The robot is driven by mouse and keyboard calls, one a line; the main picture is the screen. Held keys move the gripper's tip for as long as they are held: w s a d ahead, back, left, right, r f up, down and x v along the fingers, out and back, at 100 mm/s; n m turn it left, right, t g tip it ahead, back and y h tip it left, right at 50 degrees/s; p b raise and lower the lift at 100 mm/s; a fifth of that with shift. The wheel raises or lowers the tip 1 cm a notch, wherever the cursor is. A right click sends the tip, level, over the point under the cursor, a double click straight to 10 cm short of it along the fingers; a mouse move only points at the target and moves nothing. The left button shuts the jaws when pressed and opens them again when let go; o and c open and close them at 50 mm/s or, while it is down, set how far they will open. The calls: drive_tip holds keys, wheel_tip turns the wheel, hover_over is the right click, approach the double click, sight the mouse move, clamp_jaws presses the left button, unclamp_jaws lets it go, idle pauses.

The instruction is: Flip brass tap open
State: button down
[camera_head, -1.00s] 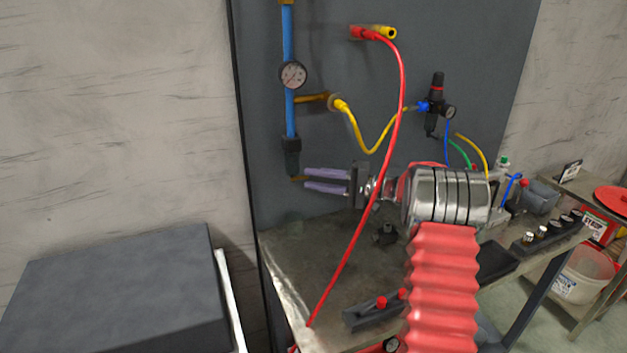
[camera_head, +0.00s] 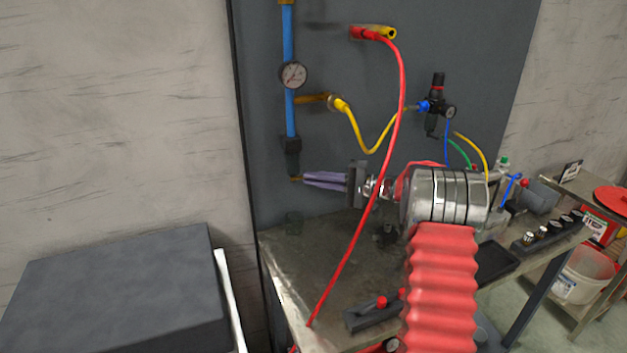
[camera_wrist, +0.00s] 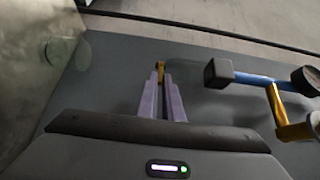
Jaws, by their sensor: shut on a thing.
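The brass tap (camera_head: 296,178) sits at the lower end of the blue vertical pipe (camera_head: 287,70), below a black fitting (camera_head: 291,150). Only a small part of it shows in the head view. My gripper (camera_head: 308,178) reaches in from the right with its purple fingers closed on the tap's end. In the wrist view the fingertips (camera_wrist: 161,72) meet at a small brass piece (camera_wrist: 161,65), the tap. The tap's far side and how far it is turned cannot be made out.
A round gauge (camera_head: 293,75) is on the pipe above. A yellow hose (camera_head: 358,137) and a red hose (camera_head: 400,90) hang close by, the red one passing in front of my arm. A metal bench (camera_head: 300,270) lies below, with a dark box (camera_head: 110,280) to the left.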

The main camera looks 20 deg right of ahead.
drive_tip(key=shift+w+d+f+n+g+y, duration=0.1)
drive_tip(key=shift+w+n+g+y, duration=0.2)
drive_tip(key=shift+g, duration=0.1)
drive_tip(key=shift+w+d+n+g+y, duration=0.1)
drive_tip(key=shift+w+n+g+y, duration=0.25)
drive_tip(key=shift+n+g, duration=0.35)
drive_tip(key=shift+w+n+g+y, duration=0.15)
drive_tip(key=shift+n+g+y, duration=0.35)
drive_tip(key=shift+g, duration=0.4)
drive_tip(key=shift+f, duration=0.1)
drive_tip(key=c, duration=1.9)
unclamp_jaws()
drive_tip(key=shift+d, duration=0.15)
drive_tip(key=v, duration=1.3)
drive_tip(key=shift+d, duration=0.3)
